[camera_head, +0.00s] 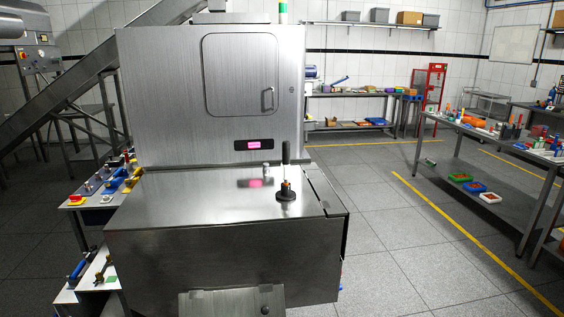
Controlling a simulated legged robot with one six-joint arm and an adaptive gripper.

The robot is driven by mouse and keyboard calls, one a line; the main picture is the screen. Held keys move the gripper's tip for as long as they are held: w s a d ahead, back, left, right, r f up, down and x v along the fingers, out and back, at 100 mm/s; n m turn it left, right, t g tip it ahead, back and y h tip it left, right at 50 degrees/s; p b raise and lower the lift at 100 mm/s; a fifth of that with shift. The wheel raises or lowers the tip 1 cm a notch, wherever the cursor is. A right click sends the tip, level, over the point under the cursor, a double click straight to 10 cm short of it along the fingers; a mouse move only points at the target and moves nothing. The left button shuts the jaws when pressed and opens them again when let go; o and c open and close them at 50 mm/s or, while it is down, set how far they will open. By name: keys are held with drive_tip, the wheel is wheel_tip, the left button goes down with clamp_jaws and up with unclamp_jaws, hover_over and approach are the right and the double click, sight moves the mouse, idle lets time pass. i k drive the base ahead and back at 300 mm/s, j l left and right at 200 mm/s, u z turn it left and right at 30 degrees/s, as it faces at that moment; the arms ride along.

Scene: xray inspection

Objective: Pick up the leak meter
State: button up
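No object here can be named for certain as the leak meter. A dark device (286,193) with a round black base, a brass-coloured middle and a thin dark upright stem stands on the steel top of the X-ray cabinet (190,205); it may be the leak meter. A small pale cylinder (266,169) stands behind it to the left, near the lit pink display (254,144). My gripper is not in view.
A low table (70,201) with small coloured parts stands left of the cabinet. A long bench (477,137) with tools and lower-shelf trays stands at right. A red rack (430,88) is at the back. The tiled floor (400,240) between cabinet and bench is clear.

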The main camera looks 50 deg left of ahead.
sight(286, 167)
drive_tip(key=i+u, duration=0.3)
drive_tip(key=i, duration=0.25)
drive_tip(key=i+u, duration=0.35)
drive_tip(key=i, duration=0.15)
drive_tip(key=i+l+u, duration=0.3)
drive_tip(key=i, duration=0.25)
